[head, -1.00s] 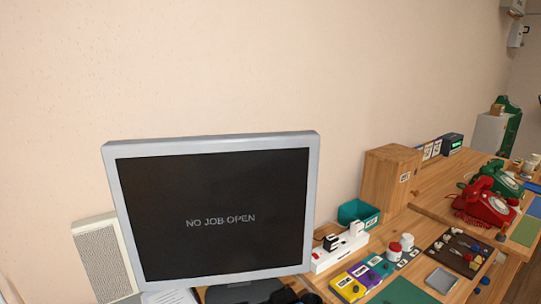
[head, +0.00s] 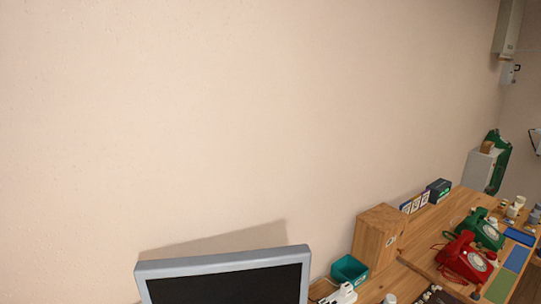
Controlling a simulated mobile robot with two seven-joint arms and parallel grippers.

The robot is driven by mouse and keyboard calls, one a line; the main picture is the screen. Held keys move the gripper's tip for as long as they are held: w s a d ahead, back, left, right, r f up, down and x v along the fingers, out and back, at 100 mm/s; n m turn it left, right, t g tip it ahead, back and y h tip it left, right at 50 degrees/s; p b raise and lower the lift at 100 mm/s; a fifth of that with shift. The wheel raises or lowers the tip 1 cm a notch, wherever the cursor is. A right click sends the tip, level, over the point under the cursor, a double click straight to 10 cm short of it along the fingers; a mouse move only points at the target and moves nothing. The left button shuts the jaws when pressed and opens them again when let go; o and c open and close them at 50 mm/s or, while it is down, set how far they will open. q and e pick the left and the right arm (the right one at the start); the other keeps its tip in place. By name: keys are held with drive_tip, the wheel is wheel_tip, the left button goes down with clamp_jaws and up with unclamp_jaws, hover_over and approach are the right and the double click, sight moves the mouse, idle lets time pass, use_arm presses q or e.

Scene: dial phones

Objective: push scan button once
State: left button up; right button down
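No scan button can be made out in the head view. A grey-framed monitor (head: 225,264) stands at the bottom, cut off by the lower edge; only the top of its dark screen shows, with no text in sight. The bench area in front of the monitor is out of frame. Neither of my grippers is in view.
A wooden box (head: 378,238) and a teal bin (head: 349,270) stand right of the monitor. A red dial phone (head: 464,258) and a green dial phone (head: 486,232) sit on the wooden bench further right. Plain wall (head: 230,110) fills most of the view.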

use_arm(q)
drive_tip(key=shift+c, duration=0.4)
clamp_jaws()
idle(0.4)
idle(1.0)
